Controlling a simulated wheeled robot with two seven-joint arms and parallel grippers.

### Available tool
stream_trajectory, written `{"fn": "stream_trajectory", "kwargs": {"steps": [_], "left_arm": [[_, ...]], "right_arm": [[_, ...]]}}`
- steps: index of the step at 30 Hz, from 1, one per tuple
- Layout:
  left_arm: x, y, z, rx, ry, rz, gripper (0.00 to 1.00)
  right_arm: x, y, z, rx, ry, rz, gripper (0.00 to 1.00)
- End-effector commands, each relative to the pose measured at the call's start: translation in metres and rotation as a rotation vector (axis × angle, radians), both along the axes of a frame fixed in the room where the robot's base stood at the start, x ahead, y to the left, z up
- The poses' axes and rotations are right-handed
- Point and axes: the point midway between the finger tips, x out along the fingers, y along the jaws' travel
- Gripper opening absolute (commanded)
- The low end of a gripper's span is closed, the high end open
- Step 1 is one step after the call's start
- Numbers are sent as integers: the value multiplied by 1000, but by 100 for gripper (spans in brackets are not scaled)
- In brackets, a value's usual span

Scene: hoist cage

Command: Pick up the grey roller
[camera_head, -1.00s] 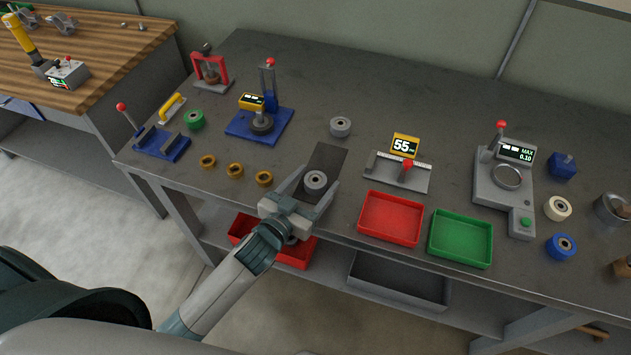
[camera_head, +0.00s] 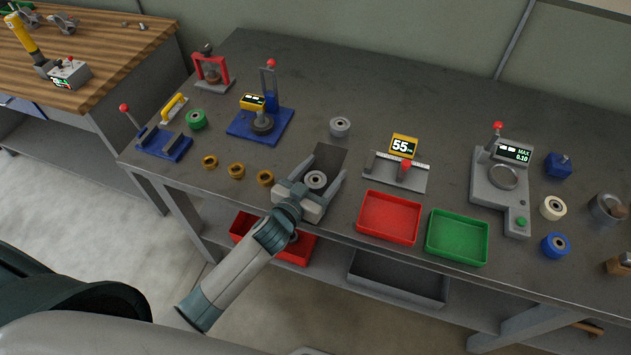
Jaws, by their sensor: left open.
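A grey roller (camera_head: 316,180) sits on the dark mat (camera_head: 329,154) near the table's front edge. My left gripper (camera_head: 325,172) is open, with one finger on each side of this roller. I cannot tell whether the fingers touch it. A second grey roller (camera_head: 340,126) stands on the bare table just behind the mat, clear of the gripper. My right gripper is not in view.
A red tray (camera_head: 389,218) and a green tray (camera_head: 457,237) lie to the right. A small gauge with a yellow display (camera_head: 403,147) stands behind them. Brass rings (camera_head: 237,171) and a blue fixture (camera_head: 259,125) are to the left. The table's back middle is clear.

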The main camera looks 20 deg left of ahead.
Motion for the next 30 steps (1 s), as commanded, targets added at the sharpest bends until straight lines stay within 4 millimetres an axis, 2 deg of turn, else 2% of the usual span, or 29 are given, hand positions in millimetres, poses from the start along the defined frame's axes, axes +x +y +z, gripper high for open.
{"fn": "stream_trajectory", "kwargs": {"steps": [2,6,8,9,20,26,30], "left_arm": [[0,0,0,0,0,0,64],[0,0,0,0,0,0,30],[0,0,0,0,0,0,16],[0,0,1,0,-2,0,13],[0,0,5,0,-2,0,13],[0,0,21,1,-5,-1,13],[0,0,43,0,-6,-2,13]], "right_arm": [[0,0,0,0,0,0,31],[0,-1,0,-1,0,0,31],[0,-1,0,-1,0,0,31],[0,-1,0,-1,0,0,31],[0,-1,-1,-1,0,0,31],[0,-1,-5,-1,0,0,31],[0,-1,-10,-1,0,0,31]]}}
